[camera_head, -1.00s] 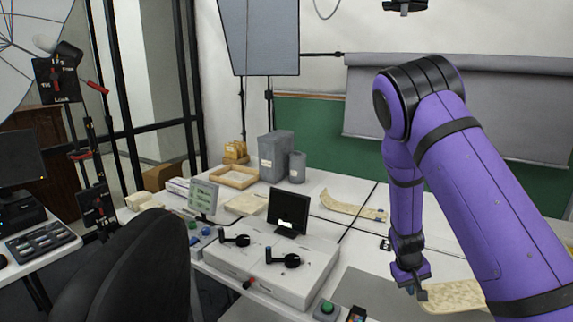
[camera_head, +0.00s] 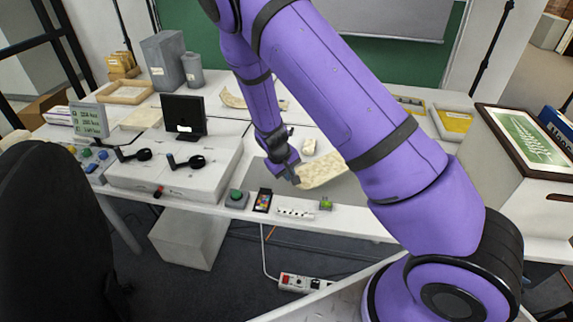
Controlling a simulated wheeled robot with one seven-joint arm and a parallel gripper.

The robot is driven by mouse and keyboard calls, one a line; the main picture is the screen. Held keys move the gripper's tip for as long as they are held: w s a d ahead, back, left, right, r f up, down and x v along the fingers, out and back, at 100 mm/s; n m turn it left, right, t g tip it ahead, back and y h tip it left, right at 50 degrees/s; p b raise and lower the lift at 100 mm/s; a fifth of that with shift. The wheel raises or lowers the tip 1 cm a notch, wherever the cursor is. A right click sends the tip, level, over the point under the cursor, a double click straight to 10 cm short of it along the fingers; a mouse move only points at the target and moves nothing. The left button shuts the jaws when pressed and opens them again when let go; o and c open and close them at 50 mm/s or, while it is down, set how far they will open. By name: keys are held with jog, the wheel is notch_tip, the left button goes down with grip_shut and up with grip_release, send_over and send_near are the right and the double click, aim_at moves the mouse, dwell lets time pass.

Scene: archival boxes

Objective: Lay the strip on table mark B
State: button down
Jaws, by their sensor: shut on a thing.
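My gripper (camera_head: 292,177) is over the table (camera_head: 222,135), at the front left end of a pale beige strip (camera_head: 322,171). It is shut on that end of the strip. The strip extends right from the jaws, over or on a grey mat (camera_head: 275,193); I cannot tell if it touches the mat. My arm hides part of it. A second pale strip (camera_head: 232,99) lies farther back, partly behind my arm. I cannot make out a mark B on the table.
A white console (camera_head: 175,170) with dark knobs and a small black monitor (camera_head: 184,115) stand left. A green button (camera_head: 236,198) and a white power strip (camera_head: 295,213) are at the front edge. A framed picture (camera_head: 530,135) is at right. A dark chair (camera_head: 50,235) stands at front left.

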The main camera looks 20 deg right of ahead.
jog(key=shift+f, duration=3.55)
jog(key=c, duration=1.1)
grip_release()
jog(key=shift+c, duration=0.2)
jog(key=v, duration=1)
jog(key=shift+r, duration=0.4)
